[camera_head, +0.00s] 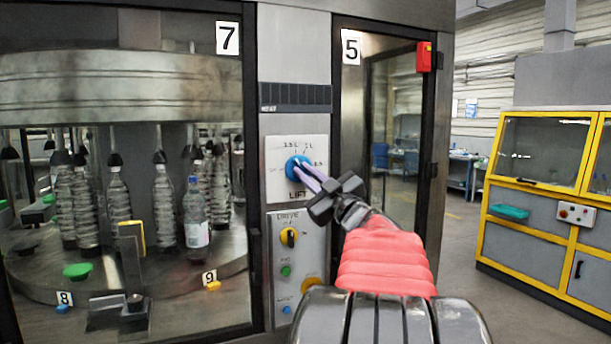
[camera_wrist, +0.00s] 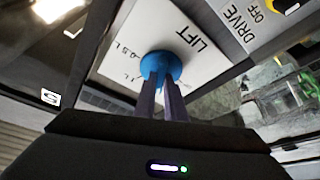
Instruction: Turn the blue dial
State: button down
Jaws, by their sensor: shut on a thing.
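The blue dial (camera_head: 293,164) sits on the white LIFT panel (camera_head: 310,144) of the machine's grey column. My gripper (camera_head: 305,169) reaches it from the lower right, and its two thin fingers are shut on the dial. In the wrist view the dial (camera_wrist: 158,64) shows at the far end of the fingers (camera_wrist: 162,88), with the word LIFT beside it. The fingers hide part of the dial, and I cannot tell exactly which mark it points to.
Below is the DRIVE panel with a yellow and black knob (camera_head: 288,237) and a green button (camera_head: 286,271). Glass doors flank the column; bottles (camera_head: 196,215) stand behind the left one. A yellow-framed cabinet (camera_head: 548,160) stands at right, with open floor before it.

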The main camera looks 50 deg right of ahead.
jog(key=n+y, duration=0.1)
jog(key=n, duration=0.3)
jog(key=n+g+y, duration=0.1)
jog(key=n+y, duration=0.1)
jog(key=n, duration=0.2)
jog(key=shift+y, duration=0.3)
jog(key=n+g, duration=0.1)
jog(key=n, duration=0.4)
jog(key=shift+g+y, duration=0.4)
jog(key=shift+n, duration=0.4)
jog(key=c, duration=1.8)
grip_release()
jog(key=shift+r, duration=0.1)
jog(key=shift+s, duration=0.1)
jog(key=s, duration=0.4)
jog(key=s+a, duration=0.1)
jog(key=s, duration=0.4)
jog(key=s+a, duration=0.1)
jog(key=s, duration=0.3)
jog(key=shift+s, duration=0.3)
jog(key=shift+w, duration=0.1)
